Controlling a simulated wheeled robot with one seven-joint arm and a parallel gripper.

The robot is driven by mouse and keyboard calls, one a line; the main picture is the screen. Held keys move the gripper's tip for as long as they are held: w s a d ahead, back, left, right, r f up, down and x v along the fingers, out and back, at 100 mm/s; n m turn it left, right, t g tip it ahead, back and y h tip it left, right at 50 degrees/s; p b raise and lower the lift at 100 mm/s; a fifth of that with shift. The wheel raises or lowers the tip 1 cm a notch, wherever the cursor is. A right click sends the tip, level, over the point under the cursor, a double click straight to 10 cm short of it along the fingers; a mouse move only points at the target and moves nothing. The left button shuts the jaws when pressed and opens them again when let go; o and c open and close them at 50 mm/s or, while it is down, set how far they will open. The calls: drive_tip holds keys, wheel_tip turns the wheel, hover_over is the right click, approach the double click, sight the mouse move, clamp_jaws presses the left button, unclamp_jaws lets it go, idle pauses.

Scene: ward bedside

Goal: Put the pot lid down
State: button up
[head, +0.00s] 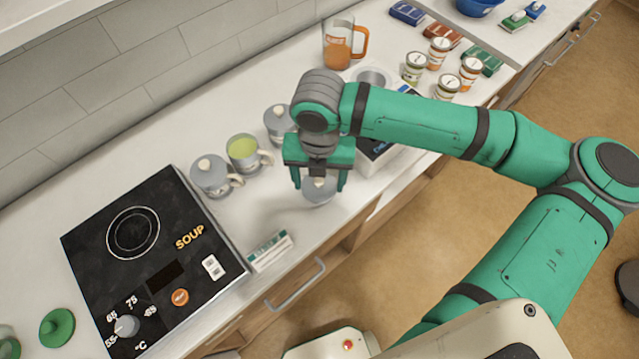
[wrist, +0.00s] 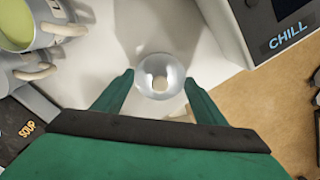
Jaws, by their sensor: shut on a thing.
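The pot lid (wrist: 147,88), a round grey shiny lid with a pale knob, is between my fingertips in the wrist view. It also shows below my gripper in the head view (head: 319,194). My gripper (wrist: 160,80) is shut on it, one finger at each side; in the head view my gripper (head: 319,184) is over the counter's front part. I cannot tell whether the lid touches the counter. A grey mug-like pot (head: 243,149) with green contents stands uncovered to the left.
Lidded grey pots (head: 211,174) and (head: 277,124) stand beside the open one. A black SOUP hotplate (head: 150,250) is at left, a small labelled block (head: 270,251) beside it. A CHILL unit (wrist: 275,28) is close at right. Jars and an orange jug (head: 340,45) stand farther back.

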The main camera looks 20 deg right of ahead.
sight(320, 181)
drive_tip(key=shift+s+f, duration=0.1)
drive_tip(key=shift+f, duration=1.15)
drive_tip(key=shift+f, duration=0.1)
drive_tip(key=o, duration=1)
drive_tip(key=shift+o, duration=0.2)
wheel_tip(320, 181, up, 12)
drive_tip(key=shift+r, duration=0.15)
drive_tip(key=shift+d, duration=0.1)
